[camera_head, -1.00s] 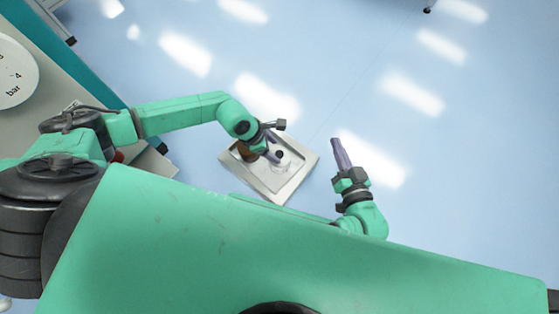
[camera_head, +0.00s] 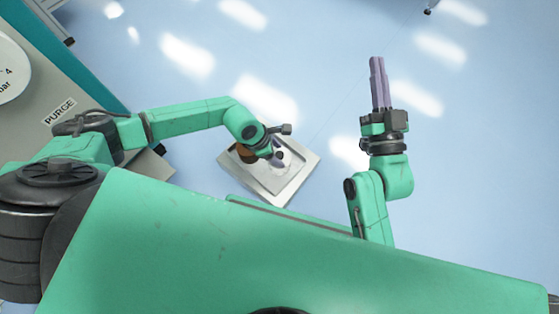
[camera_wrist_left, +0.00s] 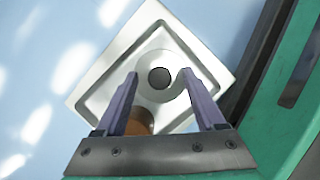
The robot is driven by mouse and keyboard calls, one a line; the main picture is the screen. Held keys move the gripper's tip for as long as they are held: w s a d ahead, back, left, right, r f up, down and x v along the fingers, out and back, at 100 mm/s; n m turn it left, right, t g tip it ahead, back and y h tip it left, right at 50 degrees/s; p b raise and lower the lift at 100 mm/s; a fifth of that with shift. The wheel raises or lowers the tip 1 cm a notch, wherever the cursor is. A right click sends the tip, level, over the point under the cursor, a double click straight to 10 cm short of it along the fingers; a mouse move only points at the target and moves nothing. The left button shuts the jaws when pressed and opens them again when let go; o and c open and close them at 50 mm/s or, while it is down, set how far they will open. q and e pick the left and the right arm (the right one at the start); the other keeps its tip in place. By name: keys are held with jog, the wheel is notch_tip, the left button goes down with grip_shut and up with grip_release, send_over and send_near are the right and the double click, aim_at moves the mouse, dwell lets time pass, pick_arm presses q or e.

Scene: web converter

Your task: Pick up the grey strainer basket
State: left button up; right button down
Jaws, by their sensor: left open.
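A pale metal tray (camera_wrist_left: 101,75) with a raised rim lies tilted in the left wrist view; it also shows in the head view (camera_head: 291,184). In its middle is a round grey piece, which looks like the strainer basket (camera_wrist_left: 150,93), with a dark round centre (camera_wrist_left: 160,77). My left gripper (camera_wrist_left: 159,75) is open, its two purple fingers on either side of the dark centre with nothing between them. In the head view my left gripper (camera_head: 275,152) hides part of the tray. My right gripper (camera_head: 377,72) is away to the right, its fingers together and empty.
A brown-orange round object (camera_wrist_left: 141,121) sits in the tray beside the grey piece, partly behind a finger. A machine with a gauge and PURGE label (camera_head: 60,111) stands at the left. The blue floor beyond the tray is clear.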

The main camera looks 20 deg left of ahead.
pick_arm(q)
grip_shut()
dwell(1.3)
